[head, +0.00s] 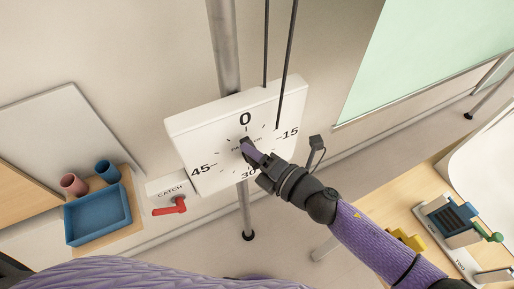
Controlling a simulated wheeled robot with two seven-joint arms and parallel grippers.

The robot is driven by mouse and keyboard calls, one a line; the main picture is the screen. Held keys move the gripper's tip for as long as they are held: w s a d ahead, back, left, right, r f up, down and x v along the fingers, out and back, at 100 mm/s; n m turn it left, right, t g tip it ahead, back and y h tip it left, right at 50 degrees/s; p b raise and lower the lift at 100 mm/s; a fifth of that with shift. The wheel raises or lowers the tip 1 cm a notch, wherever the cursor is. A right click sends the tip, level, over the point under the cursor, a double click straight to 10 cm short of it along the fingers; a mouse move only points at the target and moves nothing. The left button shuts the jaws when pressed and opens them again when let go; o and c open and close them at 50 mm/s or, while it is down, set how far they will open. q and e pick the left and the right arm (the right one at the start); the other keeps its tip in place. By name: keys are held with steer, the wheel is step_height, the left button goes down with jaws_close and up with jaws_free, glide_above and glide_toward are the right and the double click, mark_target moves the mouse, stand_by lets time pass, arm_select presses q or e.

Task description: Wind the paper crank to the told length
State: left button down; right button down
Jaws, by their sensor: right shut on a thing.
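A white box with a dial (205,128) marked 0, 15, 30 and 45 is fixed at a metal pole. My right gripper (250,150) reaches in from the lower right and is shut on the crank at the middle of the dial face. My gripper covers most of the crank, and only a small dark part shows beside the fingers. The small lettering on the dial is too fine to read. A red catch lever (170,207) sits on a white plate labelled CATCH, left of and below the dial. My left gripper is not in view.
A grey bracket (317,146) stands out at the box's right side. Two dark cords (286,65) hang over the box. A blue tray (97,216) and two cups lie left. A table (385,205) with a blue-and-green device (452,222) is right. A pale green sheet (430,60) hangs behind.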

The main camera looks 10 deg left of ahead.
steer(key=shift+s+a, duration=0.1)
stand_by(0.4)
steer(key=shift+c, duration=1.8)
jaws_free()
steer(key=b+v, duration=0.1)
steer(key=v, duration=0.9)
steer(key=shift+b, duration=0.3)
